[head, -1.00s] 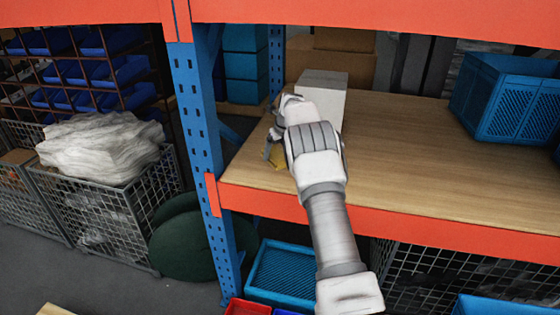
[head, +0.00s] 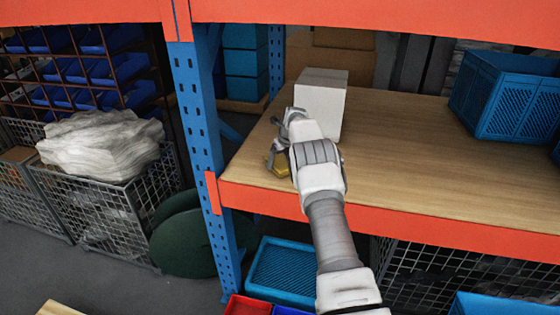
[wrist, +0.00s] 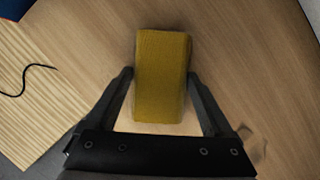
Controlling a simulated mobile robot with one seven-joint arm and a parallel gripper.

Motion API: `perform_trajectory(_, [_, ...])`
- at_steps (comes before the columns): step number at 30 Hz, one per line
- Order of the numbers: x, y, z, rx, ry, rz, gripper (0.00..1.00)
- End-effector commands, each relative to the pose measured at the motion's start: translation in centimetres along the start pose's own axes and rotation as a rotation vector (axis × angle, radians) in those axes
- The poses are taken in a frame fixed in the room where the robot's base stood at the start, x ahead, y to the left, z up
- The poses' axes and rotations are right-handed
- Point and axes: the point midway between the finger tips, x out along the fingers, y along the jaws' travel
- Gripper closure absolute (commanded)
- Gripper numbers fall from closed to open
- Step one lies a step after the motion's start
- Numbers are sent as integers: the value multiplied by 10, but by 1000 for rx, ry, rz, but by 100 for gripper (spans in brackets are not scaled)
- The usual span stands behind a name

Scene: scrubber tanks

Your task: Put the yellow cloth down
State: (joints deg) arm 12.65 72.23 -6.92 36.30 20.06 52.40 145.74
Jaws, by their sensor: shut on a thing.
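The yellow cloth (wrist: 161,75) is a folded block between the two fingers of my gripper (wrist: 161,85) in the wrist view. My gripper is shut on it. In the head view a small part of the cloth (head: 276,167) shows beside my gripper (head: 280,150), over the left end of the wooden shelf (head: 420,180). My gripper and hand hide most of it there. I cannot tell whether the cloth touches the shelf.
A white box (head: 322,95) stands on the shelf just behind my gripper. A blue crate (head: 508,105) is at the shelf's right. A blue upright post (head: 198,150) and an orange beam (head: 380,220) bound the shelf. The shelf's middle is clear.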

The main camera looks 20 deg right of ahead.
Motion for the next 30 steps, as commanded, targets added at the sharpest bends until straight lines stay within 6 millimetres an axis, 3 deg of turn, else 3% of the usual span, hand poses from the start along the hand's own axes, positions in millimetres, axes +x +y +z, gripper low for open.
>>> perform_trajectory(1, [2, 0, -1, 0, 0, 0, 12])
perform_trajectory(3, [1, 0, 0, 0, 0, 0, 0])
perform_trajectory(14, [-4, 0, 1, 0, 0, 0, 0])
perform_trajectory(20, [-27, 0, 1, 0, -1, 0, 0])
perform_trajectory(30, [-88, 0, 1, -1, -2, -2, 0])
